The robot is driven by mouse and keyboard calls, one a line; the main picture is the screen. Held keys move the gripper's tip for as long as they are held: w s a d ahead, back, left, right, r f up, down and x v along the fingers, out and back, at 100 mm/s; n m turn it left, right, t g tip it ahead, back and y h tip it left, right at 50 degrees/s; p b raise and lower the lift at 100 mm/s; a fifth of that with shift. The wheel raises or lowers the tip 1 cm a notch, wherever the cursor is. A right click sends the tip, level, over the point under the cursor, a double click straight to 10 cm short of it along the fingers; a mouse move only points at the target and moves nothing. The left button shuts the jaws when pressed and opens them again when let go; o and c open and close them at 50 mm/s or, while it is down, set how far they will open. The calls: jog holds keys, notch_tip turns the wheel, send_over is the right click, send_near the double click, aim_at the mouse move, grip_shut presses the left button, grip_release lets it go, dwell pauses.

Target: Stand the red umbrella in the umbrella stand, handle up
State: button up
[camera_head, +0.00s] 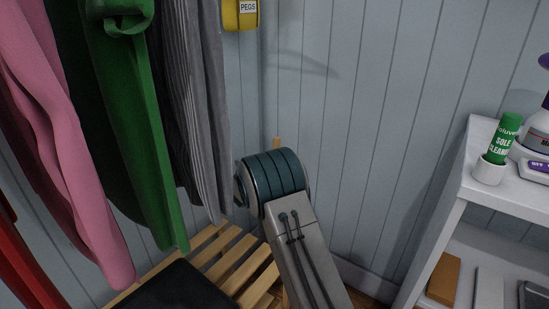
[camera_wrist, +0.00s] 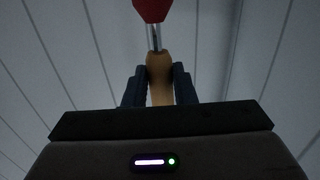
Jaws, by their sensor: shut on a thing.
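In the wrist view, my gripper (camera_wrist: 159,84) has its two dark fingers closed on the tan handle (camera_wrist: 160,66) of the red umbrella. A short metal shaft runs beyond the handle to the red canopy (camera_wrist: 152,9), which is cut off by the top edge. In the head view, my arm hides my gripper and most of the umbrella. A small tan tip (camera_head: 276,142) shows just above my arm, and it may be part of the handle. I see no umbrella stand in either view.
Pink, green (camera_head: 135,120) and grey garments hang at the left above a slatted wooden bench (camera_head: 243,262) with a black item on it. A yellow pegs holder (camera_head: 240,14) hangs on the panelled wall. A white shelf (camera_head: 460,190) with bottles stands at the right.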

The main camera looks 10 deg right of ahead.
jog(key=shift+f+b, duration=1.35)
jog(key=shift+f, duration=1.5)
jog(key=o, duration=1.1)
jog(key=shift+c, duration=0.2)
jog(key=r+p, duration=0.2)
jog(key=r, duration=0.1)
jog(key=r+p, duration=0.1)
jog(key=r, duration=0.1)
jog(key=shift+s+d+r, duration=0.1)
jog(key=shift+s+d, duration=0.05)
jog(key=shift+d, duration=0.15)
jog(key=s+d+r+p, duration=0.3)
jog(key=s+d+r, duration=0.2)
jog(key=d, duration=0.4)
jog(key=shift+s+d+r, duration=0.25)
jog(key=shift+s+r, duration=0.05)
jog(key=shift+r, duration=0.1)
